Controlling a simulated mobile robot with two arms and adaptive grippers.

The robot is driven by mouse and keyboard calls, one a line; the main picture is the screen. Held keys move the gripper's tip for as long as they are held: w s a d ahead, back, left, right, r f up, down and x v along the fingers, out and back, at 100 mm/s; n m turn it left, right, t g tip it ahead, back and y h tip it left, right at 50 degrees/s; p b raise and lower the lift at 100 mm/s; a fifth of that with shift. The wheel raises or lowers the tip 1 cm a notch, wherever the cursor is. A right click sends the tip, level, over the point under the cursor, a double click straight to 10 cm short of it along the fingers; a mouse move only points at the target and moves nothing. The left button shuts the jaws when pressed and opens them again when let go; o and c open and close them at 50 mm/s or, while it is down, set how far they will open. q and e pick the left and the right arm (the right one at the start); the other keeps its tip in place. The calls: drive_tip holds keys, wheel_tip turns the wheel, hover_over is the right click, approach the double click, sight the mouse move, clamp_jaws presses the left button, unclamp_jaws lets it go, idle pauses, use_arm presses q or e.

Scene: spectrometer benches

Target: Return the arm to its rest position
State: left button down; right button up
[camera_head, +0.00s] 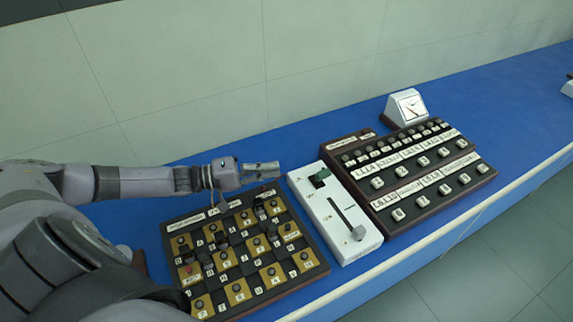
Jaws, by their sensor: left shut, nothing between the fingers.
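My left arm (130,182) comes in from the left and reaches out over the blue bench. Its gripper (270,169) is shut with nothing between the fingers. It is above the back of the bench, behind the dark panel with yellow squares (262,242) and just left of the white slider box (335,213). I cannot tell its exact height above the bench. My right gripper is not in view.
A dark panel with rows of white buttons and labels (483,182) is right of the slider box. A white dial meter (407,107) stands behind it. A tiled wall (200,60) is behind.

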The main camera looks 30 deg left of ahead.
use_arm(q)
drive_tip(key=shift+s+a, duration=0.3)
idle(0.4)
